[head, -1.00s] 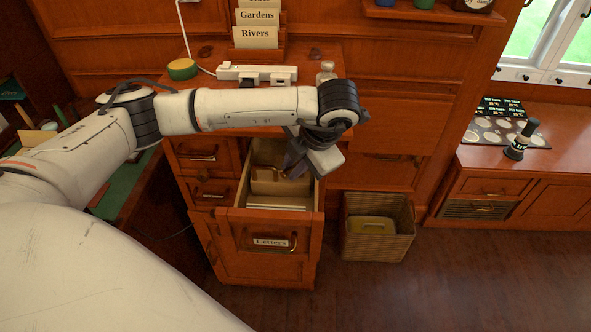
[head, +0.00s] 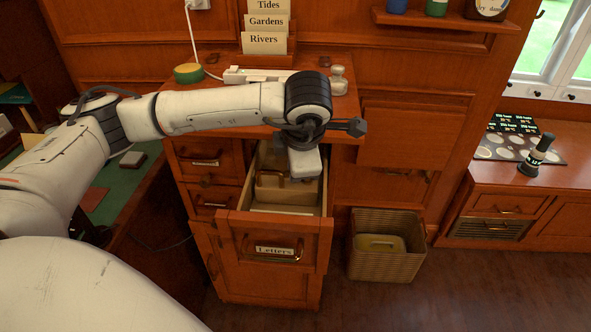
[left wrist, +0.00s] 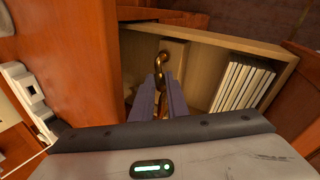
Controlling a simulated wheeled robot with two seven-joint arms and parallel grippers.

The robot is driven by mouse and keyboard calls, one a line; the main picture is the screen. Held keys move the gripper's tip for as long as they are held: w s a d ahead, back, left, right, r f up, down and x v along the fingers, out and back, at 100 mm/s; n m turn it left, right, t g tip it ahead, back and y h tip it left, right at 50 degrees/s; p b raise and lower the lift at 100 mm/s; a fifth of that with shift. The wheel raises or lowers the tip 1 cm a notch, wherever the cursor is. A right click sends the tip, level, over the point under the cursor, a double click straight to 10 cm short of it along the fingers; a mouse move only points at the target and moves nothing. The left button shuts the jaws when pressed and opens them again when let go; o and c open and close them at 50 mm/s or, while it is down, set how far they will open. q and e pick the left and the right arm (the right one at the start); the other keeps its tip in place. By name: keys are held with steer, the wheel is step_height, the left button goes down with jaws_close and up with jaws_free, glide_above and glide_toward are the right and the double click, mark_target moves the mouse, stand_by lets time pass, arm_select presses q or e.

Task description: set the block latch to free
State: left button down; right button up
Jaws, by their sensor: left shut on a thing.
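The Letters drawer (head: 273,238) stands open below the cabinet top. Inside it is an upright wooden block (head: 270,180) with brass hardware, which also shows in the left wrist view (left wrist: 178,55). The brass block latch (left wrist: 163,57) curves up from between my fingers in that view. My left gripper (left wrist: 168,90) reaches down into the drawer, shut on the latch, with its fingers close together. The wrist hides the fingertips in the head view, and the latch's exact setting cannot be told. My right gripper is not in view.
Several white cards (left wrist: 240,85) stand in the drawer beside the block. A white power strip (head: 258,75) and a small glass bottle (head: 338,80) are on the cabinet top. A wicker basket (head: 385,262) stands on the floor right of the drawer.

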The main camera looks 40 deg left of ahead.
arm_select(q)
steer(key=c, duration=1.7)
jaws_free()
